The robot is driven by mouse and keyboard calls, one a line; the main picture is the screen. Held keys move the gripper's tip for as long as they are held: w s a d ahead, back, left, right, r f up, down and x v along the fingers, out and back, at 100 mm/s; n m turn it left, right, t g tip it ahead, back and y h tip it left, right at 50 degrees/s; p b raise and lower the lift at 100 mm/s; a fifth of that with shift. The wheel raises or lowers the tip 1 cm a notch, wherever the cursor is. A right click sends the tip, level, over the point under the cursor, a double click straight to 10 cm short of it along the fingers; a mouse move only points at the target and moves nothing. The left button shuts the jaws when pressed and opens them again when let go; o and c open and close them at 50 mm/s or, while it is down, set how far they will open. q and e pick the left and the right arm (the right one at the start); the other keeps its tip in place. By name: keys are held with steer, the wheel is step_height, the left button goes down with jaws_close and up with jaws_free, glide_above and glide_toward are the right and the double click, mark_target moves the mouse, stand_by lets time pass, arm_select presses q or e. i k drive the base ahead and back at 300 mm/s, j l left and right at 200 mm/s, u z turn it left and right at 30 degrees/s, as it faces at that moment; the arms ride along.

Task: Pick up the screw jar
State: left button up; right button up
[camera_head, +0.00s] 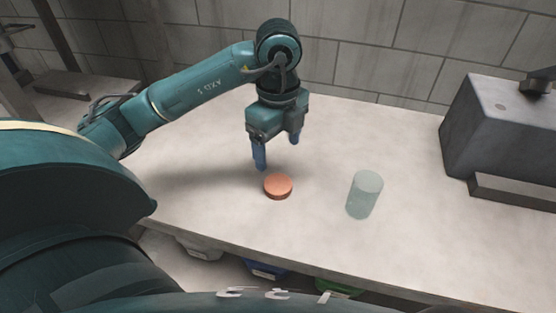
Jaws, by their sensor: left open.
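A short round orange piece (278,186), like a low jar or a lid, lies on the pale worktop (220,215) near the middle of the view. A pale green, see-through cylinder (364,195) stands upright to its right, apart from it. I cannot tell for sure which of the two is the screw jar. My left gripper (277,155) is open and points down, with its two blue fingers above and slightly behind the orange piece. Nothing shows between the fingers. My right gripper is not in view.
A dark grey box-like machine (500,130) stands at the right, with a low block (515,190) in front of it. A grey block wall (420,45) closes the back. Several bins, one blue (265,270), sit below the front edge. The worktop between cylinder and machine is clear.

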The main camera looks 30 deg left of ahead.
mark_target(366, 188)
steer(key=k, duration=1)
